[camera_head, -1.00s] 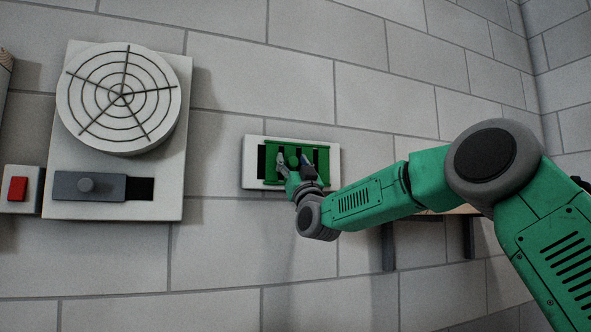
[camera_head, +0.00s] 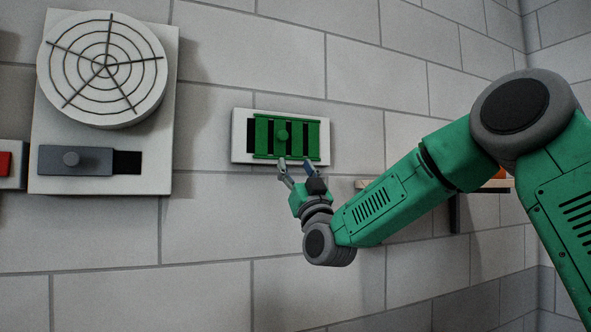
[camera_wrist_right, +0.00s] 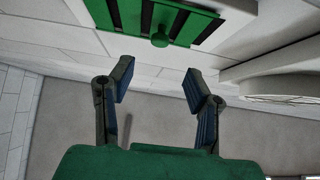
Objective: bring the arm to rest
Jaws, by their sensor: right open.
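My right gripper (camera_head: 296,166) is open and empty, just below the green slotted slider (camera_head: 292,138) with its round knob (camera_head: 282,135). It stands apart from the knob. The slider sits on a white plate (camera_head: 238,145) on the wall, with dark slots between its bars. In the right wrist view the open fingers (camera_wrist_right: 158,85) have a clear gap between them, and the green knob (camera_wrist_right: 160,40) shows beyond them. My left gripper is not in view.
A white panel (camera_head: 160,155) at the left carries a round vent (camera_head: 105,70) and a grey slider (camera_head: 62,160). A red button (camera_head: 4,163) is at the left edge. A wall shelf (camera_head: 455,184) is behind my right arm. The wall below the gripper is bare.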

